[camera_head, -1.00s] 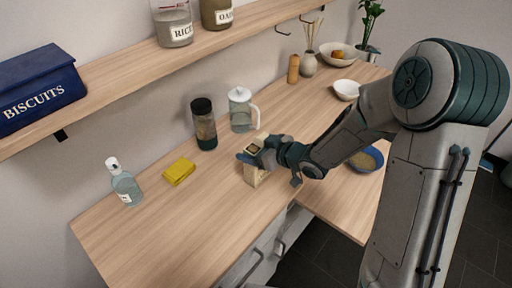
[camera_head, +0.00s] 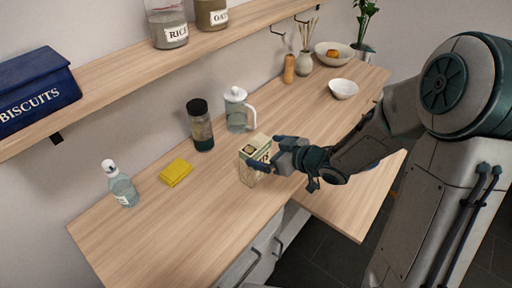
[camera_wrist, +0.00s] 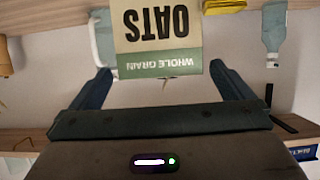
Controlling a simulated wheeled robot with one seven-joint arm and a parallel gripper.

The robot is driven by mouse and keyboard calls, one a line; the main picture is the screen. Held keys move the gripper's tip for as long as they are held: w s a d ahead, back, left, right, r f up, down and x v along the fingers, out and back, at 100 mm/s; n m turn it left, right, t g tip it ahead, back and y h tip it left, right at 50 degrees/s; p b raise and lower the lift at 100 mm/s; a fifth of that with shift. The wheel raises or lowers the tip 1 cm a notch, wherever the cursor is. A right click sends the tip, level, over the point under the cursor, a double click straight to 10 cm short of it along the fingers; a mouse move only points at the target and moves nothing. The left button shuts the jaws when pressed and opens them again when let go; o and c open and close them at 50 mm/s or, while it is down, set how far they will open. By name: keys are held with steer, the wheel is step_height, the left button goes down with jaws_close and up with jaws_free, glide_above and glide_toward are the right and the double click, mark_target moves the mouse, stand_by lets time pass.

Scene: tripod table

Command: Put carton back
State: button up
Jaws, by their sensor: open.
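The carton (camera_head: 247,174), a beige box with a green band, stands upright on the wooden table (camera_head: 215,225) near its front edge. In the wrist view the carton (camera_wrist: 157,28) shows "OATS" and "WHOLE GRAIN" upside down. My gripper (camera_head: 268,152) is open just to the right of the carton's upper part. In the wrist view its fingers (camera_wrist: 160,70) lie apart, one to each side of the carton's near end, with gaps visible. My gripper hides part of the carton's right side in the head view.
Behind the carton stand a dark-lidded jar (camera_head: 200,128) and a white-lidded pitcher (camera_head: 236,112). The wall shelf (camera_head: 112,82) holds a blue biscuits tin (camera_head: 36,88) and jars. A white bowl (camera_head: 343,90) sits farther right.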

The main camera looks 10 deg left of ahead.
steer(key=s+d+r+m+t+h, duration=0.1)
steer(key=d+r+m+h, duration=0.1)
steer(key=d+h, duration=0.35)
steer(key=s+d+r+m+h, duration=0.1)
steer(key=d+r+m+h, duration=0.15)
steer(key=d, duration=0.55)
steer(key=s+d+r+m+t+h, duration=0.1)
steer(key=d+r+m+h, duration=0.25)
steer(key=d, duration=0.35)
steer(key=s+r+m+g, duration=0.1)
steer(key=s+m+g, duration=0.3)
steer(key=s, duration=1.2)
steer(key=shift+s+a+r+g, duration=0.15)
steer(key=shift+a+r+g, duration=0.1)
steer(key=shift+g, duration=0.75)
